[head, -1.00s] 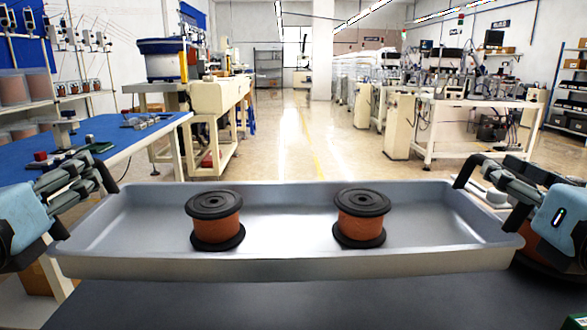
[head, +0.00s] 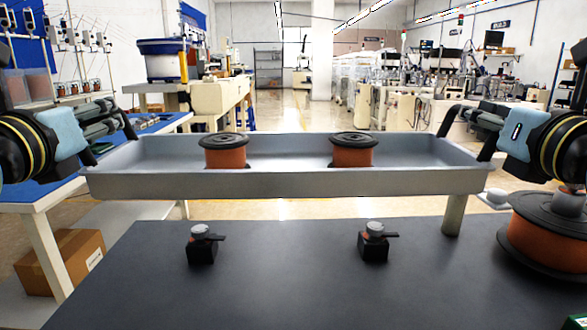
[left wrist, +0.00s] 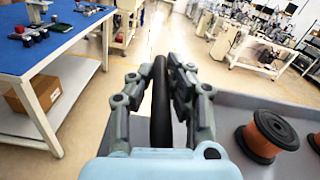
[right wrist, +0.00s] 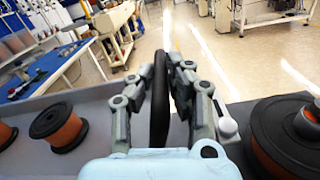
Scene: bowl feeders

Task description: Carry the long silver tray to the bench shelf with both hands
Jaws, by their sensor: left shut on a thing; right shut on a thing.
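The long silver tray (head: 290,184) hangs level in the air above the dark bench top (head: 290,280). Two spools of orange wire with black flanges, a left one (head: 225,153) and a right one (head: 352,152), stand upright in it. My left gripper (head: 92,158) is shut on the tray's left handle, a dark bar that shows between the fingers in the left wrist view (left wrist: 160,100). My right gripper (head: 487,152) is shut on the right handle, which shows in the right wrist view (right wrist: 160,100).
Two small black fixtures with silver knobs, one left (head: 202,244) and one right (head: 374,242), stand on the bench top below the tray. A large spool (head: 548,240) stands at the right. A blue table (head: 60,180) and a cardboard box (head: 62,262) are at the left.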

